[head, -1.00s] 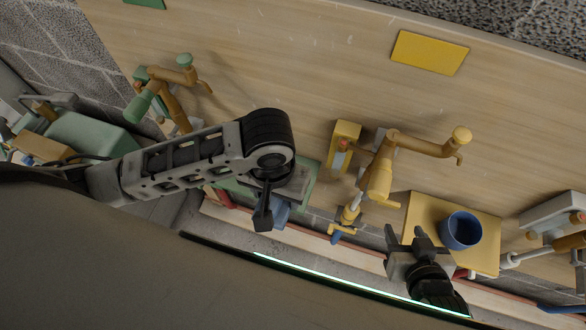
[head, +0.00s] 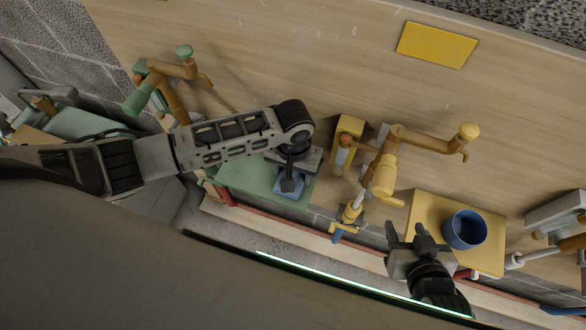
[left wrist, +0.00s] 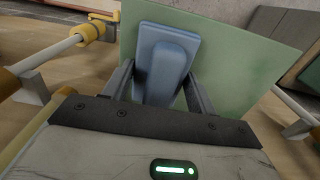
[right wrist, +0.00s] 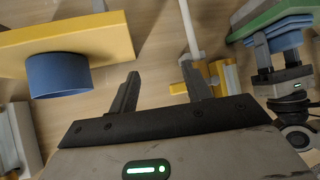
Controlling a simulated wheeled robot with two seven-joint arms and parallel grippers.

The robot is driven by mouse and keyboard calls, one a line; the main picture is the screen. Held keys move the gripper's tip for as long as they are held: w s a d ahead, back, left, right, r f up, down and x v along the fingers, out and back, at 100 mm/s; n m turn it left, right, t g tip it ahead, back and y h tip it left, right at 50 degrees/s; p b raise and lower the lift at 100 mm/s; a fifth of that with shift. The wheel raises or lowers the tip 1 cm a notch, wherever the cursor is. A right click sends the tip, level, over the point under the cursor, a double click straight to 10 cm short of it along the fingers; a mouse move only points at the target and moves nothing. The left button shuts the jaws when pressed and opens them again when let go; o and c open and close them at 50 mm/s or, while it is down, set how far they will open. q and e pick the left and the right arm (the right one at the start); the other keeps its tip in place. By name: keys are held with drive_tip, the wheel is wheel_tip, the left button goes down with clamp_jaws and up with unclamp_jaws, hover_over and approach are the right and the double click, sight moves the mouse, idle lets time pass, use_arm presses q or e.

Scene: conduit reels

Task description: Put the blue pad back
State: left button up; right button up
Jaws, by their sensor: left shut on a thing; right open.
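The blue pad (left wrist: 165,62) is between the fingers of my left gripper (left wrist: 158,88) in the left wrist view. The pad also shows in the head view (head: 287,186), partly covered by my gripper and over the green board (head: 240,180). In the left wrist view the green board (left wrist: 225,62) lies right behind the pad; I cannot tell whether they touch. My right gripper (head: 415,238) is open and empty, beside the yellow board with the blue cup. It also shows open in the right wrist view (right wrist: 160,95).
A blue cup (head: 464,229) is on a yellow board (head: 425,208) close to my right gripper. A yellow tap-like fixture (head: 384,175) stands between my grippers, and another with green parts (head: 170,90) is at left. A yellow panel (head: 437,45) lies on the wooden surface.

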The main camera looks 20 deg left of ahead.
use_arm(q)
drive_tip(key=shift+f, duration=0.1)
drive_tip(key=o, duration=0.9)
drive_tip(key=shift+o, duration=0.2)
wheel_tip(320, 180, up, 12)
drive_tip(key=p, duration=0.1)
drive_tip(key=shift+r, duration=0.2)
